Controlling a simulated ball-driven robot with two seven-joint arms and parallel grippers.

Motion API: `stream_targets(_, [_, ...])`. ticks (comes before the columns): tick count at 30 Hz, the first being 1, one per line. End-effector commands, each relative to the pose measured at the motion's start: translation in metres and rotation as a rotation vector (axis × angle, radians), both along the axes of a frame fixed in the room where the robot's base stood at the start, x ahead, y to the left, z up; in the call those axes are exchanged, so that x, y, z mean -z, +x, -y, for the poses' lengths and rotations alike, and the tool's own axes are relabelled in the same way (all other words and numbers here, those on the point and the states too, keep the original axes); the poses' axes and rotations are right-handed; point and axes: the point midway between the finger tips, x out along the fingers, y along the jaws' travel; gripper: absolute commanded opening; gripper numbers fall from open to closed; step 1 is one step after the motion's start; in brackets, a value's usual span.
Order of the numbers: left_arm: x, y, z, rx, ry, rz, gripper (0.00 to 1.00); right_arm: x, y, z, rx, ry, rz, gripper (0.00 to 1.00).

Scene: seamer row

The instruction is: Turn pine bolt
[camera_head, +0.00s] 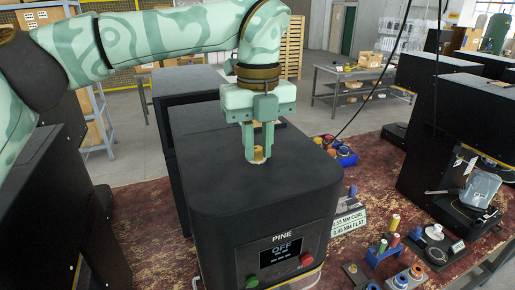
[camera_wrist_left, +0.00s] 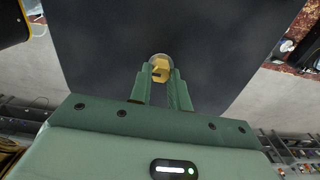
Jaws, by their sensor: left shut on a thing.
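The black PINE machine (camera_head: 205,170) stands on the worn red-brown bench, and its small front screen (camera_head: 282,251) reads OFF. The brass-coloured bolt (camera_head: 258,154) stands up from the machine's flat top. My left gripper (camera_head: 258,148) points straight down and is shut on the bolt. In the left wrist view the bolt (camera_wrist_left: 160,68) shows between the tips of the two green fingers (camera_wrist_left: 160,82), with a pale round washer around it. My right gripper does not show in either view.
A green button (camera_head: 252,281) and a red button (camera_head: 306,259) sit on the machine's front. Right of it are a white sign (camera_head: 349,222), a blue bin (camera_head: 342,155) and several small coloured parts. Another black machine (camera_head: 450,150) stands at the right.

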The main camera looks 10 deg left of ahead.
Motion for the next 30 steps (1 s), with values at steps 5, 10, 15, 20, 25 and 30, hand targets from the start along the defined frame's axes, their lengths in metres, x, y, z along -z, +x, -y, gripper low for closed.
stream_targets(5, [-0.0011, 0.0016, 0.0003, -0.095, -0.002, 0.007, 0.00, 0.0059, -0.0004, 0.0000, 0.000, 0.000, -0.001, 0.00])
stream_targets(10, [-0.0015, 0.0017, 0.0005, -0.152, -0.002, 0.007, 0.00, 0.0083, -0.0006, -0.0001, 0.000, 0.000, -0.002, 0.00])
stream_targets(15, [-0.0020, 0.0017, 0.0005, -0.178, -0.002, 0.007, 0.00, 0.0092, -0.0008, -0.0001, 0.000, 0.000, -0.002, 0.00])
stream_targets(20, [-0.0023, 0.0017, 0.0004, -0.184, -0.002, 0.007, 0.00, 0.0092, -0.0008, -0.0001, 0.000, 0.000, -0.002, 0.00])
stream_targets(25, [-0.0024, 0.0017, 0.0004, -0.183, -0.002, 0.007, 0.00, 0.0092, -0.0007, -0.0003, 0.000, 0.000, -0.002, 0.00])
stream_targets(30, [-0.0021, 0.0015, 0.0004, -0.183, -0.001, 0.007, 0.40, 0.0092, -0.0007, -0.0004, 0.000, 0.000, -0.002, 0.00])
